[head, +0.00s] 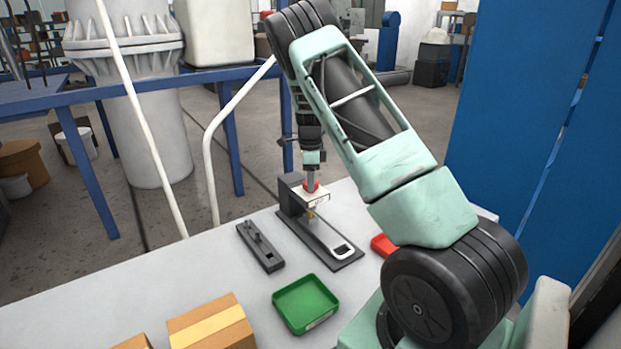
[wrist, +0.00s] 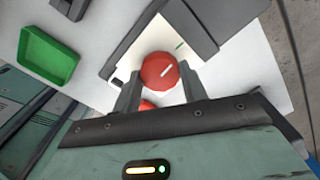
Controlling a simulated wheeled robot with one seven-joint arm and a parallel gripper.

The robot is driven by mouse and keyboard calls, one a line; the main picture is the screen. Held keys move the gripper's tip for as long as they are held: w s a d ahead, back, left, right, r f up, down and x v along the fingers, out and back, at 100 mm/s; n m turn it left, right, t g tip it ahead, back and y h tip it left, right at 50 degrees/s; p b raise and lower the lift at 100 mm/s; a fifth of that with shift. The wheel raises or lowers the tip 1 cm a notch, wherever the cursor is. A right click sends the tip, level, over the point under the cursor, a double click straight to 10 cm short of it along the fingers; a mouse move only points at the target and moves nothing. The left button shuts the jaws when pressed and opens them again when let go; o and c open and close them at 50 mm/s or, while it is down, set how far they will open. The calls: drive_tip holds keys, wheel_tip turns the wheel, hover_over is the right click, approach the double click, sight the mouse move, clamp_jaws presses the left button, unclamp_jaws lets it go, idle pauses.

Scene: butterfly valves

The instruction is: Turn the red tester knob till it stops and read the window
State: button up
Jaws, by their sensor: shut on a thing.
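The red tester knob (head: 311,186) sits on top of the dark grey tester (head: 292,197) on the table. The tester's white top plate (wrist: 139,45) shows around the knob. A short green strip (wrist: 180,44) shows on this plate, apparently in the window; I cannot read any more detail there.
A green tray (head: 306,304) and a dark grey slotted block (head: 260,246) stand in front and left of the tester. A red tray (head: 382,245) lies to its right, partly behind my arm. Cardboard boxes (head: 212,324) stand at the front left. The table's left part is clear.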

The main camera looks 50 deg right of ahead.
drive_tip(key=shift+w, duration=0.1)
drive_tip(key=o, duration=1)
drive_tip(key=shift+c, duration=0.2)
wheel_tip(320, 180, up, 18)
drive_tip(key=b, duration=0.4)
drive_tip(key=shift+f, duration=0.25)
drive_tip(key=a+f+n+y, duration=0.1)
drive_tip(key=a+f+n, duration=0.2)
drive_tip(key=a+n, duration=1)
drive_tip(key=s+a+f+n, duration=0.1)
drive_tip(key=s+a+n, duration=0.15)
drive_tip(key=a, duration=0.65)
drive_tip(key=s+a+f+n+y+b, duration=0.15)
drive_tip(key=s+a, duration=0.25)
drive_tip(key=a, duration=0.5)
drive_tip(key=s+a+f+n+h, duration=0.1)
drive_tip(key=s+a+n, duration=0.2)
drive_tip(key=a, duration=0.6)
drive_tip(key=s+a+f+n, duration=0.2)
drive_tip(key=s+a+n, duration=0.2)
drive_tip(key=s+n, duration=0.3)
drive_tip(key=s+a+f+n, duration=0.2)
drive_tip(key=s+a+n, duration=0.2)
drive_tip(key=s+n, duration=0.4)
drive_tip(key=s+h, duration=0.1)
drive_tip(key=s, duration=0.5)
drive_tip(key=shift+s+a+f+b, duration=0.15)
drive_tip(key=shift+a+f+b, duration=0.15)
drive_tip(key=shift+a+b, duration=0.1)
